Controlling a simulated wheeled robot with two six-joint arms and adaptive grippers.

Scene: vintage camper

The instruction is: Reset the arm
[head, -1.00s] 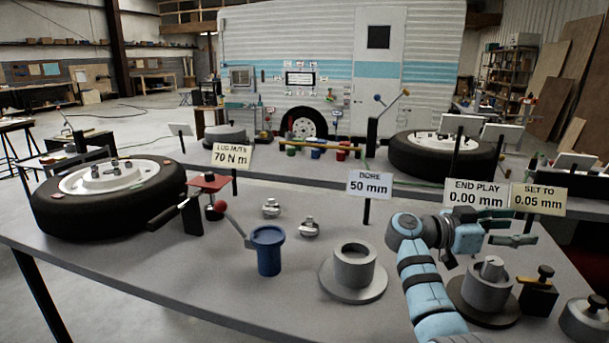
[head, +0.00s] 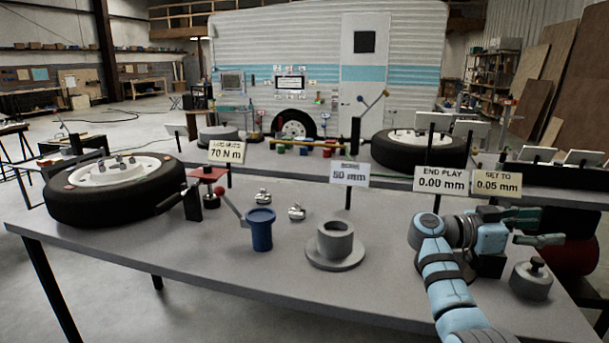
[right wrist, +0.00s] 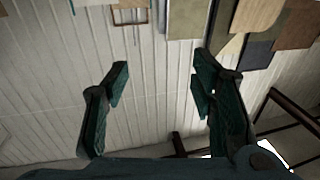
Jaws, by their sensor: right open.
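My right arm reaches in from the lower right of the head view, with its light blue links over the right end of the table. My right gripper (head: 552,226) points to the right, open and empty, with its green fingers apart beyond the table's right part. In the right wrist view the two fingers (right wrist: 162,80) stand wide apart with nothing between them, only white wall panelling behind. My left gripper is not in view.
The grey table (head: 200,255) bears a tyre (head: 150,195), a blue cup (head: 260,230), a grey flanged ring (head: 335,247) and a round lidded weight (head: 531,280). Signs stand behind the arm, including END PLAY (head: 441,180). The arm hides things below it.

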